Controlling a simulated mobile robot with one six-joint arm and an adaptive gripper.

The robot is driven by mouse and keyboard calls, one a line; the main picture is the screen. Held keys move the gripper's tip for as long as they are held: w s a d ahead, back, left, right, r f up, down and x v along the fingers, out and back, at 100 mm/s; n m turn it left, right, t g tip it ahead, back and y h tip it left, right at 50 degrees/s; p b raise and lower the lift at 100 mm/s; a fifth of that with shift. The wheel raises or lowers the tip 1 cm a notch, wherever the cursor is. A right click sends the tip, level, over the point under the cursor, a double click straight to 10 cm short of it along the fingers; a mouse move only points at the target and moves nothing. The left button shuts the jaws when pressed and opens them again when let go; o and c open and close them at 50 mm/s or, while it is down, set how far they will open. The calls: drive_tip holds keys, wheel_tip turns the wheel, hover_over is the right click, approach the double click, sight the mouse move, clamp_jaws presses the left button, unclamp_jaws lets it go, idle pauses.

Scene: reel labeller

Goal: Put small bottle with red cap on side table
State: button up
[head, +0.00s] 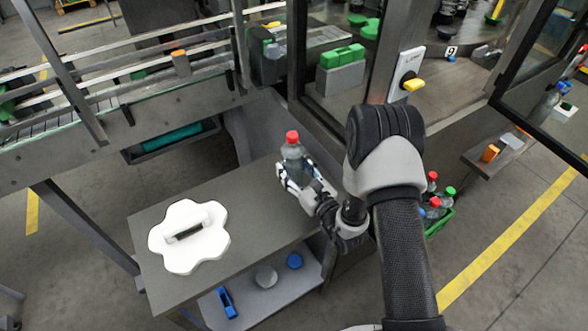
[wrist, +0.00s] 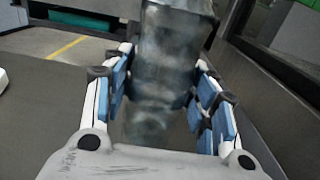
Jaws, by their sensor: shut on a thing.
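The small bottle with the red cap (head: 293,150) is upright in my gripper (head: 301,178) in the head view, over the right part of the side table. My gripper is shut on the bottle's body, one finger on each side. In the wrist view the clear grey bottle (wrist: 168,70) fills the middle between the blue-padded fingers (wrist: 160,100); its cap is out of sight there. The grey side table (head: 245,222) lies below. I cannot tell whether the bottle's base touches the tabletop.
A lower shelf holds a blue disc (head: 294,261), a grey disc (head: 266,276) and a blue item (head: 227,302). A green crate of several bottles (head: 440,222) stands right of my arm. The tabletop's middle is clear.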

drive_tip(key=o, duration=1)
drive_tip(key=shift+f, duration=0.15)
drive_tip(key=o, duration=0.5)
drive_tip(key=shift+r, duration=0.2)
